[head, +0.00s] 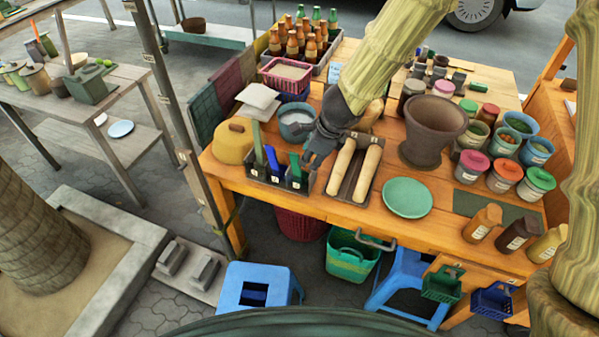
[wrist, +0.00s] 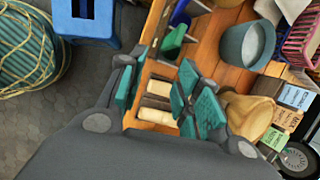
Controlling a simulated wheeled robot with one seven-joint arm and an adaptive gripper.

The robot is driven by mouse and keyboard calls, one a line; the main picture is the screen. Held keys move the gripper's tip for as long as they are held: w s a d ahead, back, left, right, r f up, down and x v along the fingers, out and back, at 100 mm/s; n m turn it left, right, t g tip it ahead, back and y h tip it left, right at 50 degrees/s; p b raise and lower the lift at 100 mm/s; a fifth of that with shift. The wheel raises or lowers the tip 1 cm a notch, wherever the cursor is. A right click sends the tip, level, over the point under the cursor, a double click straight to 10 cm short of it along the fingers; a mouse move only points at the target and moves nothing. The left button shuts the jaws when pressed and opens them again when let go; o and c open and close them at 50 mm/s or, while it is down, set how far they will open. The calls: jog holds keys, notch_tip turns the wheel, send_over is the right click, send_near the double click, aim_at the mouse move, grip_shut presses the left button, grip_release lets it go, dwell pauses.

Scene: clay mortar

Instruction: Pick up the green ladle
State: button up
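A dark rack (head: 262,176) at the table's front left edge holds upright utensils. A green handle (head: 258,146) stands at its left, a blue handle (head: 272,160) in the middle and another green handle (head: 295,167) at its right. I cannot tell which green one is the ladle, since the lower parts are hidden in the rack. My gripper (head: 312,153) is just above and right of the right green handle. In the wrist view my gripper (wrist: 153,94) is open, with teal pads apart and nothing held. A green utensil (wrist: 173,42) shows beyond the fingers there, beside a blue one (wrist: 183,12).
Two pale rolling pins (head: 368,173) lie on a dark tray right of the rack. A brown mortar (head: 433,129) and green plate (head: 407,198) are further right.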

notch_tip(320, 180, up, 3)
jog(key=w+a+m, duration=0.1)
jog(key=a, duration=0.1)
jog(key=b, duration=0.2)
send_over(295, 165)
jog(key=s+d, duration=0.1)
jog(key=shift+f, duration=2.5)
jog(key=shift+w+a+f+y, duration=0.1)
jog(key=shift+a+f+y, duration=0.05)
jog(key=shift+f, duration=0.65)
jog(key=shift+w+a+f+y, duration=0.1)
jog(key=shift+f+y, duration=0.05)
jog(key=shift+f, duration=0.6)
jog(key=shift+x, duration=1.05)
grip_shut()
